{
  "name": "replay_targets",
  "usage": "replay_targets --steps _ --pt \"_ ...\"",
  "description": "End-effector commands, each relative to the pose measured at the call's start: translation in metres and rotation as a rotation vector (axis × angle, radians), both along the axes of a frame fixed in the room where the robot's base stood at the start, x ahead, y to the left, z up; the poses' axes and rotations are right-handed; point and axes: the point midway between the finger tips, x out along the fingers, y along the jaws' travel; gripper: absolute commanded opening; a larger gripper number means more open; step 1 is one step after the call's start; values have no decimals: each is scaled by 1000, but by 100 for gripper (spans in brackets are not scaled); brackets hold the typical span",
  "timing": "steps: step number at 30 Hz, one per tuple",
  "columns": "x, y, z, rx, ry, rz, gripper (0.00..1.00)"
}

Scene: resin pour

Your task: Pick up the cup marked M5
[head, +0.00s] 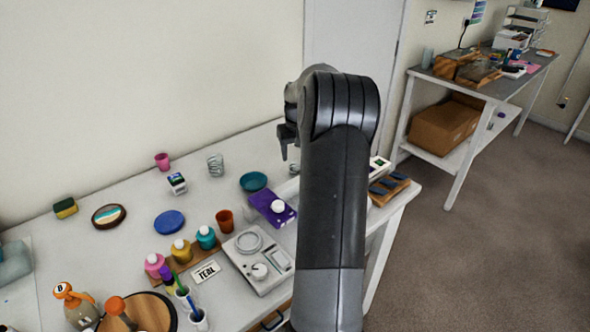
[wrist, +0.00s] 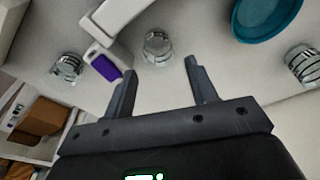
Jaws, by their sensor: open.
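No M5 mark is readable on any cup. In the wrist view a clear cup with dark bands (wrist: 157,48) stands just beyond and between my fingertips. A second clear cup (wrist: 67,67) is at the left and a third (wrist: 304,66) at the right edge. In the head view one clear cup (head: 215,165) stands at the back of the table, and another (head: 294,169) is partly hidden by my arm. My gripper (wrist: 160,68) is open and empty, with its fingers apart; in the head view it hangs over the table's back right (head: 287,150).
A teal dish (wrist: 265,14) lies right of the gripper. A white box with a purple face (wrist: 106,66) stands close to the left finger. The head view also shows a purple box (head: 272,208), a scale (head: 258,262), an orange-brown cup (head: 224,222) and a pink cup (head: 162,161).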

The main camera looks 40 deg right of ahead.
Motion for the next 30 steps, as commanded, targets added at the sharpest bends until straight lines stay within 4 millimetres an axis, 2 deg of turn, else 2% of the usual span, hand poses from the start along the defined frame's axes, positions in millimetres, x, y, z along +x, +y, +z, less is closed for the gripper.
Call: replay_targets --steps 5,12,19,30 --pt "0 -1 -15 1 2 -1 52" --pt "3 -3 -49 2 2 0 52" --pt "4 -3 -52 0 -1 0 52" --pt "4 -3 -51 0 0 0 23"
